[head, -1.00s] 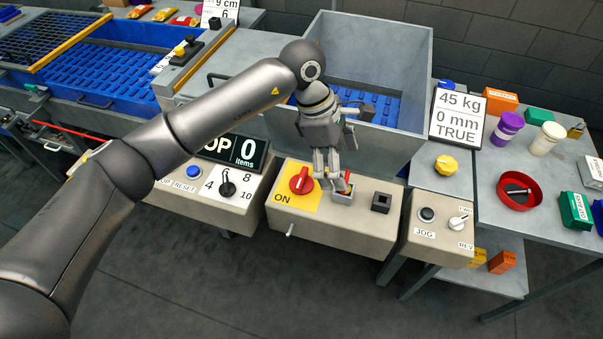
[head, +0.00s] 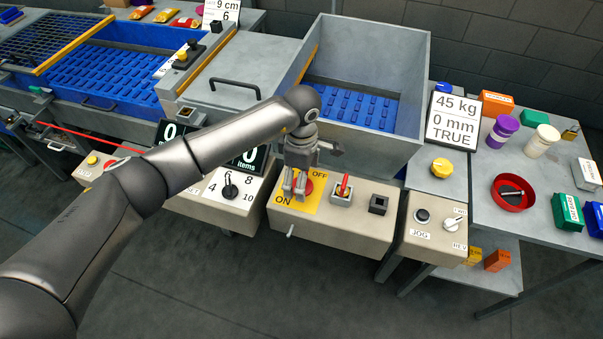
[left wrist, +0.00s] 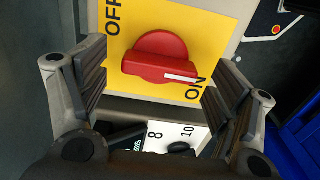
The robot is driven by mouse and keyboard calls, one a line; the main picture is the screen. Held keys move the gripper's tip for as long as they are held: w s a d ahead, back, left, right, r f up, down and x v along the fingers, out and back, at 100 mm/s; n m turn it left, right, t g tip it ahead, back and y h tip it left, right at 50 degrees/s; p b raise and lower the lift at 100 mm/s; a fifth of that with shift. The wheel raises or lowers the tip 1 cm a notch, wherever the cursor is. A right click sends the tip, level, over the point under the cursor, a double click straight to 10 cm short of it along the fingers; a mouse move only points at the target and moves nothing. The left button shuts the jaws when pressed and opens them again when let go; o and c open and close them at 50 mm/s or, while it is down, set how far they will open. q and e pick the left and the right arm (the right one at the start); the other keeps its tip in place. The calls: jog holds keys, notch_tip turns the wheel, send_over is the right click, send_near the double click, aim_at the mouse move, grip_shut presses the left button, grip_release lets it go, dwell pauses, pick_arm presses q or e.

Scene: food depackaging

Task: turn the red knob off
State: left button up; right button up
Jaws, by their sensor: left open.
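The red knob (left wrist: 160,57) sits on a yellow plate (left wrist: 205,25) marked OFF and ON. Its white pointer line is at the ON side in the left wrist view. In the head view the knob (head: 308,186) is partly hidden behind my left gripper (head: 294,192). My left gripper, also in the left wrist view (left wrist: 160,92), is open and empty. Its fingers are spread to either side of the knob in that picture, apart from it. My right gripper is in neither view.
To the right of the plate are a red lever switch (head: 344,187) and a black square socket (head: 378,204). A black selector dial (head: 230,191) is on the left panel. A grey bin (head: 400,150) rises behind. A small handle (head: 290,230) sticks out of the box's front.

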pick_arm(q)
jog(key=shift+f, duration=0.35)
jog(key=c, duration=1)
jog(key=shift+f+n+b, duration=0.15)
jog(key=shift+n+b, duration=1.65)
jog(key=shift+b, duration=0.05)
jog(key=n+b, duration=0.4)
jog(key=n, duration=0.1)
jog(key=n+b, duration=0.4)
jog(key=n, duration=0.1)
jog(key=shift+n, duration=0.4)
jog(key=shift+r+n+b, duration=0.2)
jog(key=shift+n+b, duration=0.7)
jog(key=shift+n, duration=1)
jog(key=shift+w, duration=0.1)
